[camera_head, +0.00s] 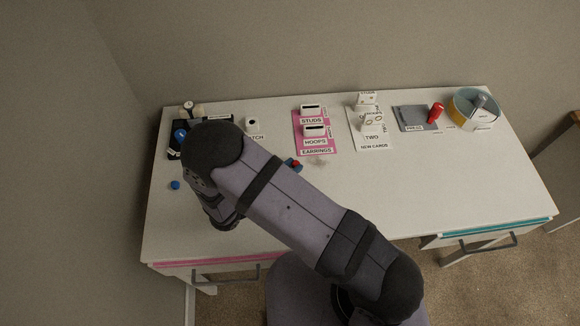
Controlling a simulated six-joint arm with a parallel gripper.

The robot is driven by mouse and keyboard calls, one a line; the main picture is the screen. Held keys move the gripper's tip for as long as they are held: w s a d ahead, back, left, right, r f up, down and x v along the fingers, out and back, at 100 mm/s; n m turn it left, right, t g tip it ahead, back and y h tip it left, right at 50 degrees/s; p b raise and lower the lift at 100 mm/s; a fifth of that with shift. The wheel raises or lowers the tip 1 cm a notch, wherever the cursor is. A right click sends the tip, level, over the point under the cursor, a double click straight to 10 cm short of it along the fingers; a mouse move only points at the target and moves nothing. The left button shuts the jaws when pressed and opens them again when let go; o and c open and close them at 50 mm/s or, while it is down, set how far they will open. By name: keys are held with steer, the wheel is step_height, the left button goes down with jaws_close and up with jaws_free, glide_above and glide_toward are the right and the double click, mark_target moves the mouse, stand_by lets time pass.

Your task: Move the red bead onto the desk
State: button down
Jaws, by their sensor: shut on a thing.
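The white desk (400,200) stands against the wall, with its top mostly bare at the front. A small red piece (295,163) sits at a small blue item (291,167) near the middle of the desk, partly behind my arm; it is too small to tell if it is the red bead. A small blue bead-like piece (175,185) lies on the desk at the left. My arm reaches over the left half of the desk, and its wrist bends down there. My gripper's fingers and anything between them are hidden behind the arm.
A black tray (173,153) with a blue item is at the left. A pink earrings card (327,145) and a white card (370,145) lie at the back. The front right is clear.

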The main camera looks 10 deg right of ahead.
steer(key=shift+f, duration=0.1)
steer(key=shift+f, duration=0.1)
steer(key=c, duration=1.6)
jaws_free()
steer(key=shift+c, duration=0.2)
steer(key=shift+r, duration=0.2)
steer(key=shift+s+a, duration=0.1)
steer(key=shift+a, duration=0.1)
steer(key=b+v, duration=0.2)
steer(key=v, duration=0.9)
steer(key=shift+s+a+r, duration=0.15)
steer(key=shift+s+r, duration=0.1)
